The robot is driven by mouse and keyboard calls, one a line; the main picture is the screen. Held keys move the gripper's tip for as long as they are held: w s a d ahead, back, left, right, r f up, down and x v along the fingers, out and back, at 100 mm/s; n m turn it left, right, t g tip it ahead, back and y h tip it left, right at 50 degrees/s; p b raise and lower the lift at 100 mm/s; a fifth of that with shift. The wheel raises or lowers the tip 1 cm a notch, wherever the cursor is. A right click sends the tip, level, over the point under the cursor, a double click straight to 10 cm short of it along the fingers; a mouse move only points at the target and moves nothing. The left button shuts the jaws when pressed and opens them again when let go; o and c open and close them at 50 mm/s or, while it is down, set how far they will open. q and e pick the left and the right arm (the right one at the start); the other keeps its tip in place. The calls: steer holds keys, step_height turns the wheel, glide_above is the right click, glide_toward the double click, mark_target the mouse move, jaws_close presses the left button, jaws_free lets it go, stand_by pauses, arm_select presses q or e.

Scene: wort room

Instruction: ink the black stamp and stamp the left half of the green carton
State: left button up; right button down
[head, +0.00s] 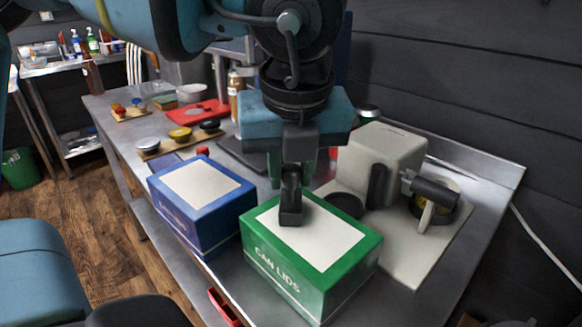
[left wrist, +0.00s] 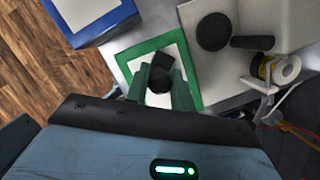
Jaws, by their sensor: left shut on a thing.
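My left gripper (head: 292,168) points down over the green carton (head: 262,262), shut on the black stamp (head: 291,207). The stamp is upright, its foot over the left part of the carton's white top panel (head: 325,240). I cannot tell whether the foot touches the panel; its underside is hidden. In the left wrist view, the stamp (left wrist: 161,62) sits between the green fingers (left wrist: 160,92), above the green carton (left wrist: 196,98). Round pads, one yellow (head: 180,133) and one dark (head: 210,125), lie on a wooden board farther back. My right gripper is not in view.
A blue carton (head: 183,218) stands close to the left of the green one. A beige machine (head: 385,155) with a black disc (head: 345,204) stands to the right. A red board (head: 193,112) lies farther back. The table's front edge is close to the cartons.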

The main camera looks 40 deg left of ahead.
arm_select(q)
steer(key=shift+f, duration=0.15)
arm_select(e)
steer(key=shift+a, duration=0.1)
